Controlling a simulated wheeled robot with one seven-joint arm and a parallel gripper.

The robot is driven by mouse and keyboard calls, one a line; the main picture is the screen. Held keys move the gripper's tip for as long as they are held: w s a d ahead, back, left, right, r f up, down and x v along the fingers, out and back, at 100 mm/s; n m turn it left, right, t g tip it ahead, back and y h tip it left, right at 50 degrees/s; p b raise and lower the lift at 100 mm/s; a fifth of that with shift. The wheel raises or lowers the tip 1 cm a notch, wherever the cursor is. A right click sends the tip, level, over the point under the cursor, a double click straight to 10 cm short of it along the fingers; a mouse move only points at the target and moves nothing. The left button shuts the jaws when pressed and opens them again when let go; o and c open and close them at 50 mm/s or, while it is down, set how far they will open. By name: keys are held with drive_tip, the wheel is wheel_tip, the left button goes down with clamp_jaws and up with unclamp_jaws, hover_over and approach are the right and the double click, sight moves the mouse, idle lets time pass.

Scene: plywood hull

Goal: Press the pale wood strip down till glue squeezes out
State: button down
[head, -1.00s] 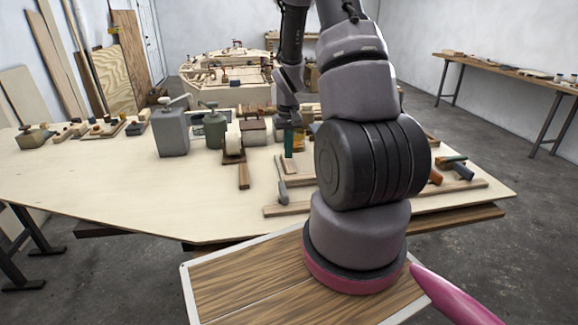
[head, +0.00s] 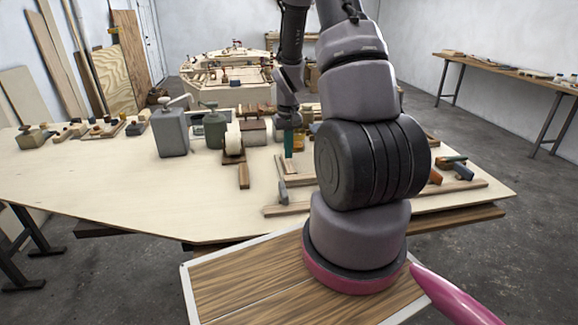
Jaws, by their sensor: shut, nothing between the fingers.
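My gripper (head: 289,157) points down over the middle of the plywood worktop, with narrow teal-green fingers that look shut and empty. My arm hides the strip's right part. No glue can be made out at this size. A longer wood strip (head: 286,210) lies nearer the front edge, also partly hidden by my arm.
Clamps (head: 457,168) lie right. The worktop's (head: 110,185) left front is clear.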

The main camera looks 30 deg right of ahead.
drive_tip(key=shift+f, duration=0.85)
drive_tip(key=shift+s+f, duration=0.1)
idle(1.5)
drive_tip(key=shift+r, duration=3.55)
